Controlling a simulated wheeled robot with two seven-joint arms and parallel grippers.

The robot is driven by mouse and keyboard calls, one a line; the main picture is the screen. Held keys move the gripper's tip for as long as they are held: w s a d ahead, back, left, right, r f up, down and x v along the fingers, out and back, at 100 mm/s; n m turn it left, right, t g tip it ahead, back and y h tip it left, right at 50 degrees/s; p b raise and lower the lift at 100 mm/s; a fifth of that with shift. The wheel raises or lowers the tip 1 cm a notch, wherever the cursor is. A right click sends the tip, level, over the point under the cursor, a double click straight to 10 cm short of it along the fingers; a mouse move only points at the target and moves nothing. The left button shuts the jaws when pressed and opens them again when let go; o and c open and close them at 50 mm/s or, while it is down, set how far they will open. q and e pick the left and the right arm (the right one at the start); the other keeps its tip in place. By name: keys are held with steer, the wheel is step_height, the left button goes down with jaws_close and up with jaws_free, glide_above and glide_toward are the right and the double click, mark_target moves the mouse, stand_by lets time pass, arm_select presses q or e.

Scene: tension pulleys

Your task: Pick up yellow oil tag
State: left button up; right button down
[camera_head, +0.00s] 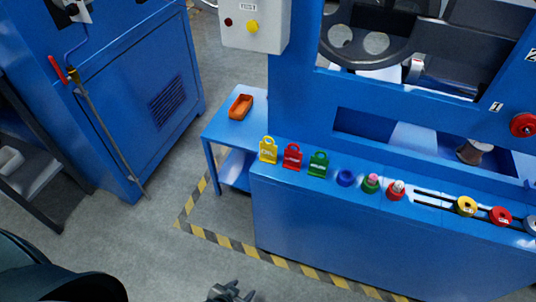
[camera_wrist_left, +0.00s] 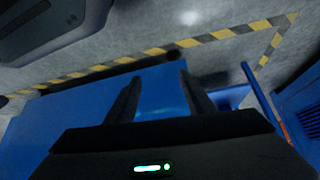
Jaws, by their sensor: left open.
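The yellow oil tag (camera_head: 268,150) stands upright at the left end of the blue machine's ledge (camera_head: 330,215) in the head view. A red tag (camera_head: 292,157) and a green tag (camera_head: 318,164) stand to its right. My left gripper (camera_head: 230,292) shows at the bottom edge of the head view, below and in front of the ledge, well apart from the tag. In the left wrist view its two fingers (camera_wrist_left: 158,95) are spread with nothing between them. The yellow tag is not seen in the wrist view. My right gripper is not in view.
A blue ring (camera_head: 345,178), small red and green pieces, and slotted pulleys (camera_head: 466,206) line the ledge to the right. A blue side table (camera_head: 225,122) holds an orange tray (camera_head: 241,107). A control box (camera_head: 255,25) hangs above. Striped floor tape (camera_head: 215,238) borders open floor.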

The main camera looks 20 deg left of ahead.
arm_select(q)
steer(key=w+r+t+b, duration=0.2)
steer(key=w+r+t, duration=0.1)
steer(key=w+r, duration=0.4)
steer(key=n+t+b, duration=0.2)
steer(key=t+b, duration=0.4)
steer(key=t, duration=0.2)
glide_toward(269, 152)
steer(key=s, duration=0.3)
steer(key=shift+s+y, duration=0.1)
steer(key=shift+y, duration=0.2)
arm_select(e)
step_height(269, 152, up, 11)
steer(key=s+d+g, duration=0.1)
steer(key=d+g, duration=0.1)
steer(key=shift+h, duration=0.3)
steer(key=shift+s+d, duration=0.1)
arm_select(q)
steer(key=w+p, duration=0.1)
steer(key=w, duration=1)
steer(key=shift+w+d, duration=0.2)
steer(key=shift+w, duration=0.45)
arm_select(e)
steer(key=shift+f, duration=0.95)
